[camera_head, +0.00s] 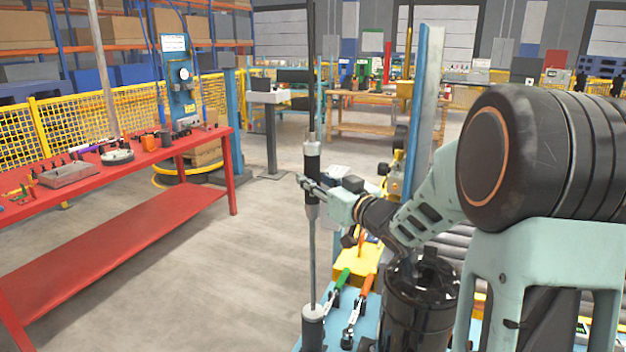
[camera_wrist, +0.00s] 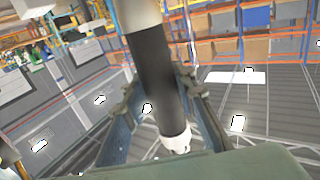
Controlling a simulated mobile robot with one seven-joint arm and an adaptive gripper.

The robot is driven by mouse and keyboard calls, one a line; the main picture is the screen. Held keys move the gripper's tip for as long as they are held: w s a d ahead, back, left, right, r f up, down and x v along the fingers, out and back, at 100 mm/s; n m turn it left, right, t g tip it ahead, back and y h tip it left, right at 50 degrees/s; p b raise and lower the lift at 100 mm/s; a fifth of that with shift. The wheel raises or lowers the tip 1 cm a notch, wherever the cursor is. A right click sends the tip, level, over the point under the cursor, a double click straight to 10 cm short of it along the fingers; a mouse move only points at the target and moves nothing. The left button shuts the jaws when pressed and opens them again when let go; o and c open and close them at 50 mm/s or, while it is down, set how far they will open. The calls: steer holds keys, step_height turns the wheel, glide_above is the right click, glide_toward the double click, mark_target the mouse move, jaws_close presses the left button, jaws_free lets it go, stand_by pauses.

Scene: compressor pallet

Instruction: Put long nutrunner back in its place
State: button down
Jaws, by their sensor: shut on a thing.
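The long nutrunner (camera_head: 312,255) stands close to upright in the head view, with a grey and black body on top and a long thin grey shaft below. My gripper (camera_head: 312,188) is shut on its black body from the right. In the wrist view the nutrunner's dark body (camera_wrist: 153,65) runs between my two gripper fingers (camera_wrist: 157,92). The shaft's lower end meets a short dark cylinder with a pale top (camera_head: 313,320) near the picture's bottom edge. I cannot tell whether the shaft is inside it or just in front of it. A thin dark line runs up from the nutrunner's top.
A light blue surface (camera_head: 332,296) carries green-handled (camera_head: 341,279) and orange-handled (camera_head: 364,285) clamps and a black cylinder (camera_head: 414,315) close under my arm. A blue post (camera_head: 420,110) stands behind. A red workbench (camera_head: 110,262) is at left, with open floor between.

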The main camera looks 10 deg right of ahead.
steer(key=c, duration=1.5)
jaws_free()
steer(key=shift+s+r, duration=0.1)
steer(key=shift+r, duration=0.05)
steer(key=shift+f, duration=0.3)
steer(key=v, duration=1.2)
steer(key=shift+r, duration=0.2)
